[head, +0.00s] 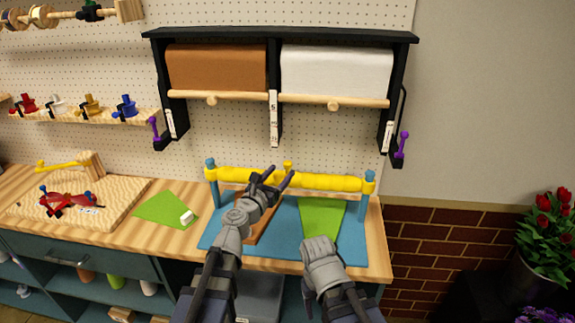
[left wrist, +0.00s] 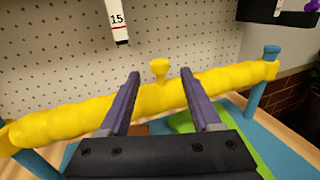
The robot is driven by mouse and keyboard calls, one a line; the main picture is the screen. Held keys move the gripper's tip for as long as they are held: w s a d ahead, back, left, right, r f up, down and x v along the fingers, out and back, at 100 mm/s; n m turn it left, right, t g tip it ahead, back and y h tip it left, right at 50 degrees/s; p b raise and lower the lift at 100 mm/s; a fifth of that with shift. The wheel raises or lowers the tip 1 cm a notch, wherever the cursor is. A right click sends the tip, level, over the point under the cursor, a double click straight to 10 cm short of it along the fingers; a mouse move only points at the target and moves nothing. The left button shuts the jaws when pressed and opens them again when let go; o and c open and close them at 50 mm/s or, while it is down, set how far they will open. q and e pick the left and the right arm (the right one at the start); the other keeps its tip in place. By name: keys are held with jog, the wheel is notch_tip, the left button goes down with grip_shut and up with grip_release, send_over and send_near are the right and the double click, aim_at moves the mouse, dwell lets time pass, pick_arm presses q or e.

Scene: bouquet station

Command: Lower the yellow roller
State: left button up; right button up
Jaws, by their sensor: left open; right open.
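The yellow roller (head: 325,182) lies across two blue posts on a blue base (head: 282,215); it also spans the left wrist view (left wrist: 75,117). A yellow knob (head: 287,165) rises from its middle. My left gripper (head: 279,178) is open at the roller's middle. In the left wrist view the knob (left wrist: 160,70) stands between and beyond the spread fingers (left wrist: 158,78), with a gap on both sides. A green sheet (head: 321,217) lies on the base under the roller's right half.
A brown piece (head: 264,228) lies on the base, partly behind my left arm. Brown (head: 216,68) and white (head: 336,70) paper rolls hang above. A green sheet with a white block (head: 187,217) lies left on the bench. Red flowers (head: 546,222) stand at the right.

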aim_at(285, 167)
pick_arm(q)
jog(key=x, duration=0.5)
jog(key=shift+w+d, duration=0.1)
jog(key=shift+w, duration=0.25)
grip_shut()
dwell(1.0)
